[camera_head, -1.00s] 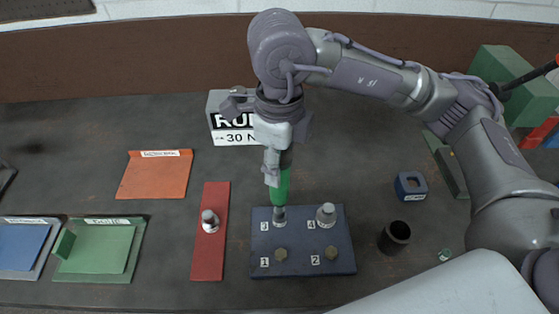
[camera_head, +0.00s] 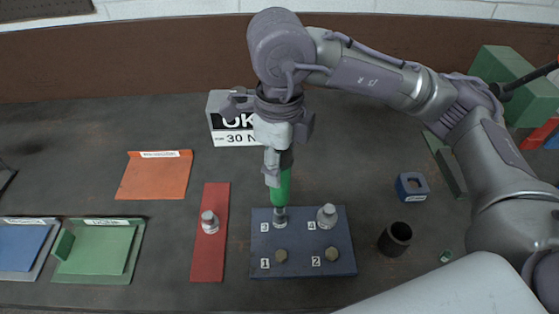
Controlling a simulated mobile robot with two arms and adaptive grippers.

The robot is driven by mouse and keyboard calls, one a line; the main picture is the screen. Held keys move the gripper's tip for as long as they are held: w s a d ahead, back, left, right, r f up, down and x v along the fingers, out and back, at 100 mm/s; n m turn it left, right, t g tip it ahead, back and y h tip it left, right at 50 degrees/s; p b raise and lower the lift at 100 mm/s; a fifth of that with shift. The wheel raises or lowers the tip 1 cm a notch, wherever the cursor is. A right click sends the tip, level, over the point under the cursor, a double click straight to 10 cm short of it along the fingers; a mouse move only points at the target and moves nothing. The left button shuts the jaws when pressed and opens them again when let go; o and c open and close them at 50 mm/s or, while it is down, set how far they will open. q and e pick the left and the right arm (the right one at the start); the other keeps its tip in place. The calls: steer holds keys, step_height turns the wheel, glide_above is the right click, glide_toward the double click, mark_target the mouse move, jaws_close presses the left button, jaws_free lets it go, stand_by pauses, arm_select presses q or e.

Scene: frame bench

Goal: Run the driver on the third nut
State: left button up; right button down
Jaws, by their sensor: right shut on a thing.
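My right gripper (camera_head: 276,168) is shut on a green driver (camera_head: 283,187), which points down. The driver's tip meets the silver fitting (camera_head: 280,217) at the position labelled 3, at the back left of the dark blue plate (camera_head: 338,240). Whether it is seated cannot be told. Another silver stud (camera_head: 327,216) stands at position 4. My left gripper is not in view.
A red strip (camera_head: 208,260) with a silver piece (camera_head: 209,222) lies left of the plate. A black cup (camera_head: 395,238) and blue block (camera_head: 411,187) stand to the right. A sign block (camera_head: 232,137) stands behind. An orange tray (camera_head: 153,180) and green tray (camera_head: 137,265) lie left.

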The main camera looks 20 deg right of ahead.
step_height(320, 180, up, 2)
steer(key=shift+w+d+p, duration=0.1)
steer(key=shift+w+p, duration=0.05)
steer(key=shift+p, duration=0.35)
steer(key=shift+r+p, duration=1.15)
steer(key=shift+r, duration=1.3)
